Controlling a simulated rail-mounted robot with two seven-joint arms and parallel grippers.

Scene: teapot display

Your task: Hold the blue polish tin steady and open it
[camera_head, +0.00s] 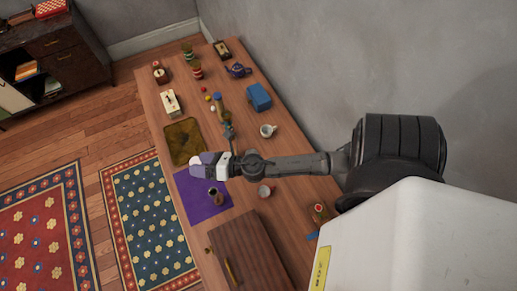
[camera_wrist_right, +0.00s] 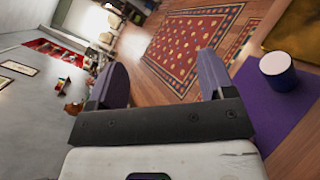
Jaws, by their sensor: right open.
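The blue polish tin (camera_wrist_right: 278,72) has a white top and stands upright on the purple mat (camera_wrist_right: 268,112) at the right of the right wrist view. In the head view I cannot make the tin out; my right gripper may cover it. My right gripper (camera_head: 203,164) hangs over the far edge of the purple mat (camera_head: 187,192). In the right wrist view its purple fingers (camera_wrist_right: 162,85) are wide apart with nothing between them. The tin is outside the fingers, beyond the right one, and apart from it. My left gripper is not in view.
A brown pot (camera_head: 216,198) stands on the mat. A dark tray (camera_head: 184,141) lies beyond it. A white cup (camera_head: 265,191), a mug (camera_head: 267,130), a blue box (camera_head: 259,97) and a wooden case (camera_head: 250,250) share the table. A wall runs along the right.

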